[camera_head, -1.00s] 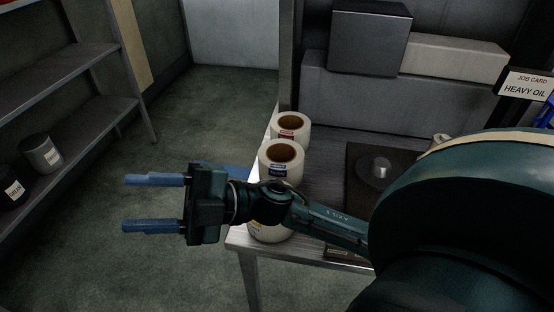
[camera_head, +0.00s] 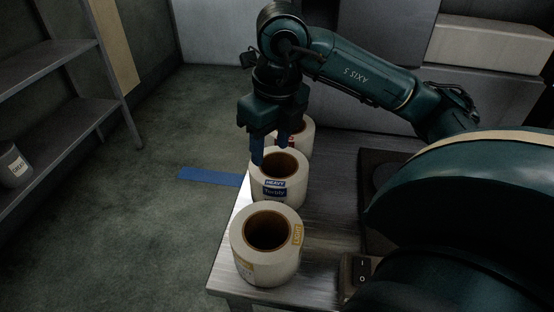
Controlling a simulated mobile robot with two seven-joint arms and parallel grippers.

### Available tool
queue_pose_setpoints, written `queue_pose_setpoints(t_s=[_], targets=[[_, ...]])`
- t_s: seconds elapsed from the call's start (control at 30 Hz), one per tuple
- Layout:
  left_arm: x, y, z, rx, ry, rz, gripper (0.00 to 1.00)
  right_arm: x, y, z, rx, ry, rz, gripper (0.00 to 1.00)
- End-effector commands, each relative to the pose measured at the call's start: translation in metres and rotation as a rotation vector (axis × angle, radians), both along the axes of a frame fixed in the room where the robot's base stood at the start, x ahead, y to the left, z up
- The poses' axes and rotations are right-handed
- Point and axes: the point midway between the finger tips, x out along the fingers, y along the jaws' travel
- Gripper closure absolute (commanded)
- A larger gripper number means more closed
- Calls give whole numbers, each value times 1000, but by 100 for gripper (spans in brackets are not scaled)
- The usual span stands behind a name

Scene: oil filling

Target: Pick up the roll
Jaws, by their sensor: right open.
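Three white rolls stand upright on the left end of the metal table (camera_head: 327,215). The front roll (camera_head: 266,262) has a yellow label, the middle roll (camera_head: 292,191) a blue one reading "HEAVY", and the back roll (camera_head: 305,139) a red one. My right gripper (camera_head: 270,149) points down with its blue fingers apart and nothing seen between them. Its fingertips are at the far rim of the middle roll and hide part of the back roll. I cannot tell whether they touch either roll. My left gripper is out of view.
A grey shelf (camera_head: 45,66) with a labelled can (camera_head: 14,166) stands at the left. Boxes (camera_head: 487,43) are behind the table. A switch box (camera_head: 358,272) sits at its front. A blue strip (camera_head: 210,177) shows left of the table, over open floor.

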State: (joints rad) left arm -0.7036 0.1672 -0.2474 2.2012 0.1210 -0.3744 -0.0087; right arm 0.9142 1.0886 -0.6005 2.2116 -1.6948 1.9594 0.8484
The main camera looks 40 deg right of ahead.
Motion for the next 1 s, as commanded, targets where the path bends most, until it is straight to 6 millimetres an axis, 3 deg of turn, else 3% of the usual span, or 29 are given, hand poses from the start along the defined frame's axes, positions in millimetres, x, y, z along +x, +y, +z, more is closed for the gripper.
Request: queue_pose_setpoints(t_s=[0.03, 0.23, 0.5, 0.77, 1.0], targets=[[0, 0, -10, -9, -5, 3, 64, 0, 0, -13, -1, -1, 0, 53], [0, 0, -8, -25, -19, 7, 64, 1, 0, -31, 1, 4, 0, 53], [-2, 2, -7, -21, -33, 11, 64, 7, 1, -79, 1, 4, 1, 53], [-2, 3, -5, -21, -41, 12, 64, 11, 3, -99, 3, 2, 2, 53], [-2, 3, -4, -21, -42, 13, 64, 22, 7, -133, 4, 3, 1, 53]])
